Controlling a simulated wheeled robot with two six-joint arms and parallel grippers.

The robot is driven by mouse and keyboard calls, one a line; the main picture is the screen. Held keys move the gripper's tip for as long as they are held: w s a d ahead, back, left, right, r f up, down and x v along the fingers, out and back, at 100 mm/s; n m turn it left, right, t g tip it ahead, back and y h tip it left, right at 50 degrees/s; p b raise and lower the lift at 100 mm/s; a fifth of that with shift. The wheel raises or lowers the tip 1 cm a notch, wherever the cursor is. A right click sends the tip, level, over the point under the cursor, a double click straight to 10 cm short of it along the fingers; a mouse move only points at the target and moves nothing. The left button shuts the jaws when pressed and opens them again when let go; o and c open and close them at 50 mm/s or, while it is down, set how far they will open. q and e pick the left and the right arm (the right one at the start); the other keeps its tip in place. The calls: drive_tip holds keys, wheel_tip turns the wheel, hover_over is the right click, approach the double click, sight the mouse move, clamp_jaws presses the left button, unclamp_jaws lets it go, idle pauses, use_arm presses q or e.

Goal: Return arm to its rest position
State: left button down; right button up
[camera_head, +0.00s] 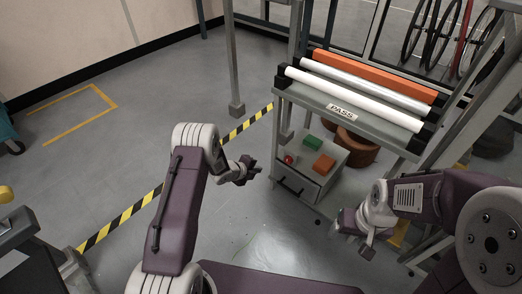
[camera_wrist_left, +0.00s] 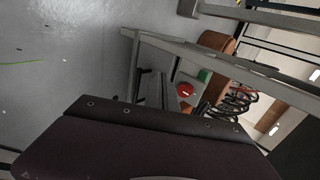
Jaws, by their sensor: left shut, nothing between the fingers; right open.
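My left arm (camera_head: 178,215) reaches forward from the bottom of the head view. Its gripper (camera_head: 255,169) is shut and empty, held in the air left of the small drawer cabinet (camera_head: 298,184). My right arm (camera_head: 430,197) comes in from the right and is bent. Its gripper (camera_head: 367,246) hangs low in front of the rack, and it is open with nothing seen in it. In the left wrist view a dark purple panel of my own body fills the bottom, and the left fingers do not show.
A rack with a PASS label (camera_head: 342,112) carries white and orange tubes (camera_head: 366,75). On the cabinet lie a red ball (camera_head: 289,159), a green block (camera_head: 312,142) and an orange block (camera_head: 324,164). The ball also shows in the left wrist view (camera_wrist_left: 186,90). Left floor is open.

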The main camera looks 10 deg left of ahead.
use_arm(q)
wheel_tip(320, 180, up, 26)
drive_tip(key=n+t+y+p, duration=0.2)
drive_tip(key=n+t+p, duration=0.1)
drive_tip(key=n, duration=0.1)
drive_tip(key=s+a+f+n+g+y, duration=0.1)
drive_tip(key=s+f+n+g, duration=0.15)
drive_tip(key=s+n, duration=0.6)
drive_tip(key=s+a+f+n+g+y, duration=0.15)
drive_tip(key=s+n+g, duration=0.3)
drive_tip(key=s, duration=0.75)
drive_tip(key=s+a+f+n+g, duration=0.2)
drive_tip(key=s+n+g, duration=0.1)
drive_tip(key=s+n, duration=0.6)
wheel_tip(320, 180, up, 38)
drive_tip(key=m+p, duration=0.1)
drive_tip(key=p, duration=3.7)
drive_tip(key=shift+s+d+f+m, duration=0.15)
drive_tip(key=shift+s+f+m, duration=0.1)
drive_tip(key=shift+m, duration=0.15)
